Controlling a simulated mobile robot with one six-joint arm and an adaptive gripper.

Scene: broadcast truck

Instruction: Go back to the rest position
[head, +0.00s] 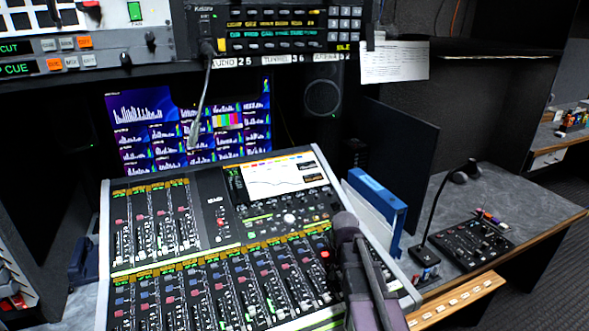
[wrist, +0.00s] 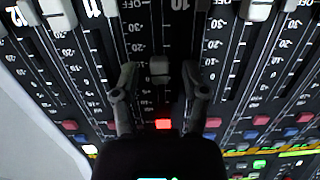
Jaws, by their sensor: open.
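My gripper (wrist: 160,74) is open in the wrist view. Its two dark fingers stand apart, one on each side of a grey fader cap (wrist: 160,67) on the mixing console. I cannot tell whether they touch it. A lit red button (wrist: 163,125) shows between the fingers, near the gripper's body. In the head view my arm reaches over the right side of the console (head: 104,235), and my fingertips cannot be made out there.
A blue-and-white binder (head: 378,198) stands close right of the console. Further right, a gooseneck microphone (head: 440,205) rises beside a black control panel (head: 470,240). A rack unit (head: 265,30) hangs above, with a cable and microphone-like piece (head: 196,125) in front of the screen (head: 135,120).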

